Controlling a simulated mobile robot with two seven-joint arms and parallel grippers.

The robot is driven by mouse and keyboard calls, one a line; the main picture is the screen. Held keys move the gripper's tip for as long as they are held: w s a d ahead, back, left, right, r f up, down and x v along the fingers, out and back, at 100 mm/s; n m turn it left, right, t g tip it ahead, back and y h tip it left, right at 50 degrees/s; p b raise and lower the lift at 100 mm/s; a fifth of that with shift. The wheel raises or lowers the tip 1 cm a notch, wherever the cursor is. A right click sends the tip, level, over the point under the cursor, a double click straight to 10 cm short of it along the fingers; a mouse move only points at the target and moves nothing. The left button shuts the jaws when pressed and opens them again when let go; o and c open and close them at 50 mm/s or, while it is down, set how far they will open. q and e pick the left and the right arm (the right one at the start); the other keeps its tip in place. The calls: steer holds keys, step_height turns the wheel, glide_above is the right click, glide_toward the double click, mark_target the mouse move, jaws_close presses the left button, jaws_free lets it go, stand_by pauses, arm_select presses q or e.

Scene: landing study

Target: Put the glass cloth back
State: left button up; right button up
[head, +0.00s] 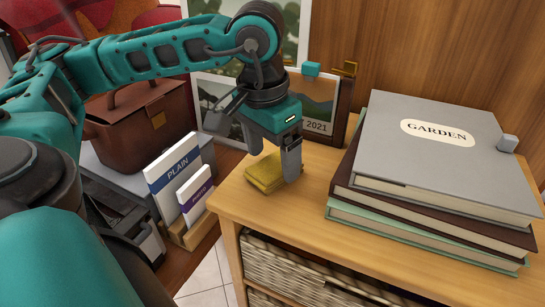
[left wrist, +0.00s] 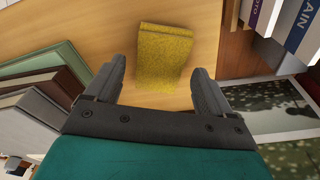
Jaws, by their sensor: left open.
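The glass cloth (head: 266,175) is a folded yellow cloth lying flat on the wooden cabinet top (head: 300,210), near its left edge. It also shows in the left wrist view (left wrist: 162,55), ahead of and between the fingers. My left gripper (head: 272,148) is above the cloth, pointing down, and one finger hides part of the cloth in the head view. My right gripper is in neither view.
Stacked books with a grey "GARDEN" book (head: 430,150) on top stand right of the cloth. A framed picture (head: 318,105) stands behind it. Left and lower are a brown bag (head: 140,125) and upright "PLAIN" and "PHOTO" packets (head: 178,172). Woven baskets (head: 300,270) sit under the top.

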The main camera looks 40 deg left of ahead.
mark_target(266, 170)
arm_select(q)
step_height(266, 170, up, 10)
steer(key=s+p, duration=0.1)
steer(key=shift+r, duration=0.15)
steer(key=shift+s, duration=0.2)
stand_by(0.4)
